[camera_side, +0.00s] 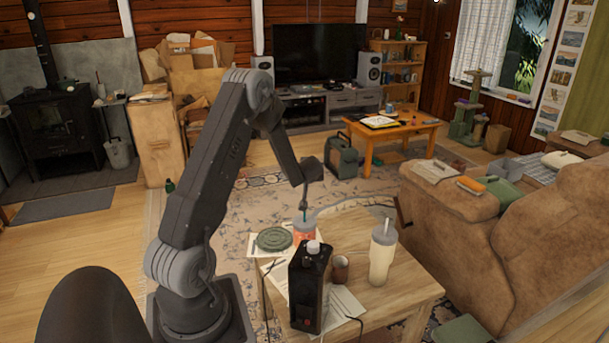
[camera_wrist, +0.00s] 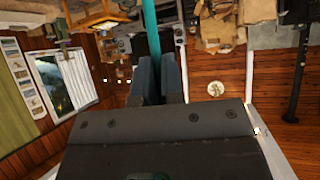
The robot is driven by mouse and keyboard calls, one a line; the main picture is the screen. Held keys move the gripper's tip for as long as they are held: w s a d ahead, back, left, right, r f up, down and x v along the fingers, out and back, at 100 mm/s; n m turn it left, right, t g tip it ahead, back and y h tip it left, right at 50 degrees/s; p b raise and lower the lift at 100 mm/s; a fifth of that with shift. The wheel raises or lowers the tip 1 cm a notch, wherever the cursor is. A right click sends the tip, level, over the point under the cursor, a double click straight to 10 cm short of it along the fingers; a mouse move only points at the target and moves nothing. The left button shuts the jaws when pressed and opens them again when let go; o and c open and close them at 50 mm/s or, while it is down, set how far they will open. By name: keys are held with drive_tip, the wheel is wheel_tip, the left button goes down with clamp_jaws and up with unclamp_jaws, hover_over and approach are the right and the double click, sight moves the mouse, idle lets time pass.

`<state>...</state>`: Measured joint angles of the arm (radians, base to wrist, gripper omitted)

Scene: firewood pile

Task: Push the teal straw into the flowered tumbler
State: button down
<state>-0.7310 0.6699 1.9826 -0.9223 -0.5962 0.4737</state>
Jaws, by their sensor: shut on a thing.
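My gripper (camera_wrist: 160,78) is shut on the teal straw (camera_wrist: 150,28), which runs up out of the wrist view from between the jaws. In the side view my gripper (camera_side: 304,205) points down just above the flowered tumbler (camera_side: 305,236), which is reddish with a pale lid. A short piece of the teal straw (camera_side: 304,216) shows between the jaws and the lid. The black bottle in front hides the tumbler's lower part. I cannot tell how deep the straw's lower end is. The tumbler is not visible in the wrist view.
On the wooden table (camera_side: 400,293) stand a black box-shaped bottle (camera_side: 309,290), a small brown cup (camera_side: 340,270) and a tall cream tumbler with a straw (camera_side: 382,255). A round green lid or coaster (camera_side: 274,239) lies left of the flowered tumbler. Papers and a cable lie around them.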

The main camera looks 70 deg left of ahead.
drive_tip(key=c, duration=1.2)
unclamp_jaws()
drive_tip(key=shift+o, duration=0.2)
drive_tip(key=v, duration=1.4)
drive_tip(key=shift+f, duration=0.1)
